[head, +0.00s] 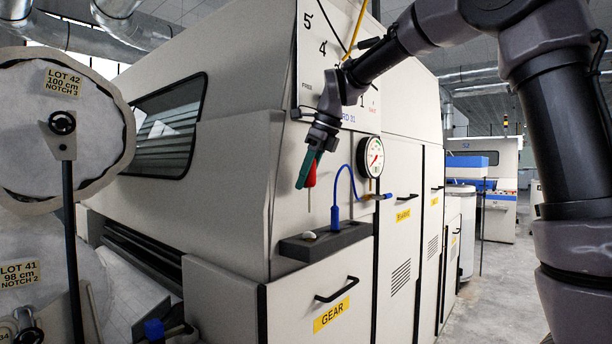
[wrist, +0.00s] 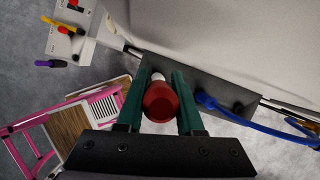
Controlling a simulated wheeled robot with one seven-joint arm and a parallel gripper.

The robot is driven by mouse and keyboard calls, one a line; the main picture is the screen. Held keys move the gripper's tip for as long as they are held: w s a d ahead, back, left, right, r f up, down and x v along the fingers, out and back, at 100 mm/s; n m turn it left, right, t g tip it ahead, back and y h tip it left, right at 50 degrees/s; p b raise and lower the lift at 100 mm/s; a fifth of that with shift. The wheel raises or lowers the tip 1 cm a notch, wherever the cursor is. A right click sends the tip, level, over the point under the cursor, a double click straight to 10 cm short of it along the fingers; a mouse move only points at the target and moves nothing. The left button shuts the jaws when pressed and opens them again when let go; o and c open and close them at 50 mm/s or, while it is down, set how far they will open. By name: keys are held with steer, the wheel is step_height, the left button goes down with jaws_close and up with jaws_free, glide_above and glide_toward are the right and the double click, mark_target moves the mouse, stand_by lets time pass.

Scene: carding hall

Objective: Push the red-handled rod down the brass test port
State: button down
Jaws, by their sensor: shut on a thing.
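My gripper (head: 306,172) is shut on the red handle (head: 311,174) of a thin rod, its green fingers on either side. The rod (head: 308,200) hangs about upright, its lower end in the air above a dark block (head: 345,237) on the machine's front ledge. A small pale rounded piece (head: 309,236) sits on the block below the rod. I cannot make out whether it is the brass test port. In the wrist view the red handle (wrist: 161,101) lies between the fingers, above the dark block (wrist: 205,77). The handle hides the rod and what lies beneath.
A drawer labelled GEAR (head: 331,314) is below. The wrist view shows a pink frame (wrist: 40,135) and a white tray with coloured-handled tools (wrist: 68,38).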

mark_target(310, 187)
steer(key=shift+f, duration=2.45)
steer(key=shift+f, duration=2.5)
steer(key=shift+c, duration=2.3)
jaws_free()
steer(key=v, duration=1)
steer(key=shift+r, duration=0.4)
steer(key=shift+d, duration=0.15)
